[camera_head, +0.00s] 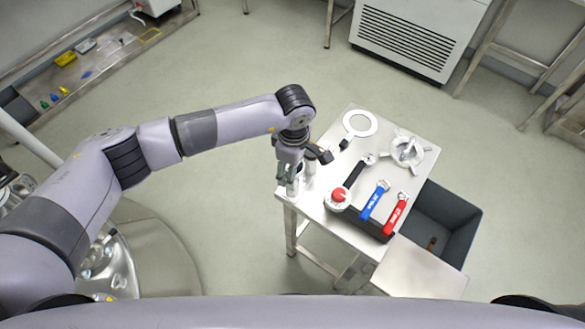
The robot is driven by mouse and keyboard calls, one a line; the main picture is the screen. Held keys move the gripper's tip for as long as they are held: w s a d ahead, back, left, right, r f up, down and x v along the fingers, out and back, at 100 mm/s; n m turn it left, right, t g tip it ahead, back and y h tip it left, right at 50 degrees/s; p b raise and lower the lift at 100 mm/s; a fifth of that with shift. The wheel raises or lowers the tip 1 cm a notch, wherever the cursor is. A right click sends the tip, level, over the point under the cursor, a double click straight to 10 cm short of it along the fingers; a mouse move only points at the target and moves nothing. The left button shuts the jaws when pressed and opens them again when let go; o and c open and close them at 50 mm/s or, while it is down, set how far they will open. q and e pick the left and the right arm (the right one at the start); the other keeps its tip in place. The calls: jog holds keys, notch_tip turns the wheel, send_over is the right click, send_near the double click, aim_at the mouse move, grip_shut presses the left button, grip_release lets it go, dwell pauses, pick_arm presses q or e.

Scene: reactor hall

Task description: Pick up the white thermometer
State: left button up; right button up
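My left gripper (304,168) is over the left edge of the small metal table (328,207), pointing down. Its dark fingers look spread apart. A small white upright object (293,188) shows just below and between the fingers at the table's left edge; it may be the white thermometer, but the gripper hides much of it. I cannot tell whether the fingers touch it. My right gripper is not in view.
A dark bin (446,222) stands right of the table.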

pick_arm(q)
jog(key=c, duration=1)
jog(key=shift+r, duration=0.1)
